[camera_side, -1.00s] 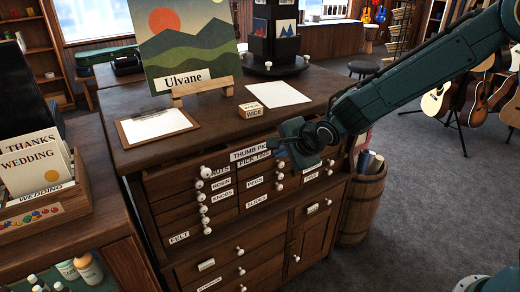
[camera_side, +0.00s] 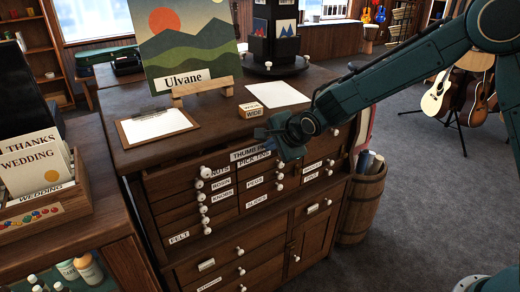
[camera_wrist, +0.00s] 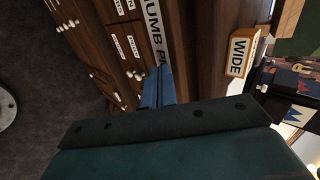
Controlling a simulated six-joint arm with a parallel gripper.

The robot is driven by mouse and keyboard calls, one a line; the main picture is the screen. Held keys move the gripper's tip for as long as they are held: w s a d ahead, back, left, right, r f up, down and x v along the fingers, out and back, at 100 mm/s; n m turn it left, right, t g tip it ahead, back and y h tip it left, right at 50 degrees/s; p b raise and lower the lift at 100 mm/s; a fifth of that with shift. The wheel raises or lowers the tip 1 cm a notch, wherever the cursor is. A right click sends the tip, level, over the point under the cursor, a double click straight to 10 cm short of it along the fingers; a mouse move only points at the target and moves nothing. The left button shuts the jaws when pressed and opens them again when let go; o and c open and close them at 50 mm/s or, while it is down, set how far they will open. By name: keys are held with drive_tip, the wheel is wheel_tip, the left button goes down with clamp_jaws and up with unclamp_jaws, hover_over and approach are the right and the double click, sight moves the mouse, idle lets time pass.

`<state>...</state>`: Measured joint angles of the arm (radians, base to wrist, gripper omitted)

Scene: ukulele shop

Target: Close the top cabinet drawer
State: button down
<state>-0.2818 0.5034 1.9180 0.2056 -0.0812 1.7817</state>
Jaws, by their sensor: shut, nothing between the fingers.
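The dark wooden cabinet (camera_side: 160,162) stands in the middle of the side view, with rows of small labelled drawers with white knobs. A "THUMB PICKS" label (camera_side: 248,153) sits at its upper front edge and also shows in the wrist view (camera_wrist: 155,30). I cannot tell clearly how far any top drawer stands out, as my gripper covers part of the upper front.
On the cabinet top are a clipboard (camera_side: 155,125), a white sheet (camera_side: 277,94), a "WIDE" block (camera_side: 251,110) and a landscape picture (camera_side: 190,45). A barrel (camera_side: 362,205) stands right of the cabinet. A card box (camera_side: 45,205) is at left.

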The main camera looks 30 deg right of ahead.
drive_tip(key=shift+w, duration=2.3)
drive_tip(key=shift+s, duration=0.15)
drive_tip(key=s+f+v, duration=0.1)
drive_tip(key=v, duration=1.1)
drive_tip(key=shift+s+f, duration=0.2)
drive_tip(key=shift+s, duration=0.4)
